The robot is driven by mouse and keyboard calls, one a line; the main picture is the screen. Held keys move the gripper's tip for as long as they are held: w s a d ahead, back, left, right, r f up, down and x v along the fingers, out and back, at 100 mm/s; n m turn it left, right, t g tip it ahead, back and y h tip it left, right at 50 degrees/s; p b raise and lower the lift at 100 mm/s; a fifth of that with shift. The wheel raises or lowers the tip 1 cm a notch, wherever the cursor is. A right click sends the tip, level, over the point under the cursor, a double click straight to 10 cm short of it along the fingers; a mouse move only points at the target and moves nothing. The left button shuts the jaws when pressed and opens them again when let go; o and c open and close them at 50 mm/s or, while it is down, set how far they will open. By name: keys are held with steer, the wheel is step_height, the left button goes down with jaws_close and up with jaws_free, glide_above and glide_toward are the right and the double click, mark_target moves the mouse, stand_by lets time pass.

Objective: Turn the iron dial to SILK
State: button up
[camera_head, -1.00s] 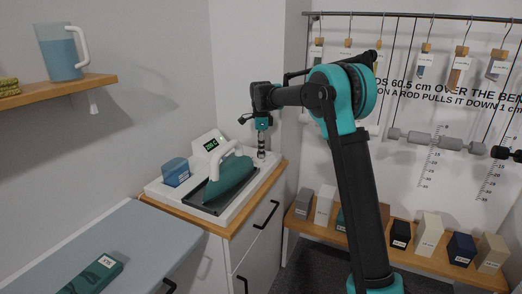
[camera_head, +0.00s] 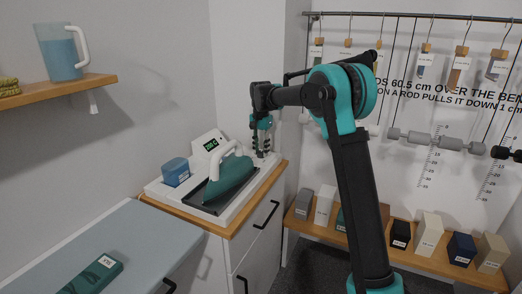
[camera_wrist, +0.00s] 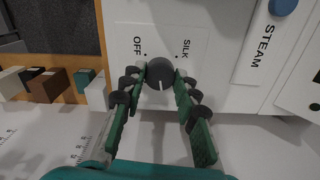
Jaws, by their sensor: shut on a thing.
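The iron dial (camera_wrist: 160,73) is a dark round knob with a white pointer line, on a white panel in the wrist view. The line points toward the bottom of the picture. The SILK label (camera_wrist: 187,49) is above right of the knob, and the OFF label (camera_wrist: 137,46) is above left; each has a small dot beside it. My gripper (camera_wrist: 160,80) has one finger on each side of the knob and is shut on it. In the head view my gripper (camera_head: 262,147) reaches down at the back right of the white iron station (camera_head: 232,208); the dial is hidden there.
A teal iron (camera_head: 231,177) rests on the station, beside a blue tank (camera_head: 175,171) and a lit display (camera_head: 211,145). A STEAM label (camera_wrist: 260,45) and blue button (camera_wrist: 283,6) are right of the dial. A wall stands close behind my gripper.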

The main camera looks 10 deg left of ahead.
steer(key=n, duration=0.6)
steer(key=shift+n, duration=0.3)
steer(key=n, duration=1.2)
steer(key=shift+n, duration=0.3)
steer(key=n, duration=0.5)
steer(key=shift+n, duration=0.4)
steer(key=o, duration=1.2)
steer(key=shift+c, duration=0.2)
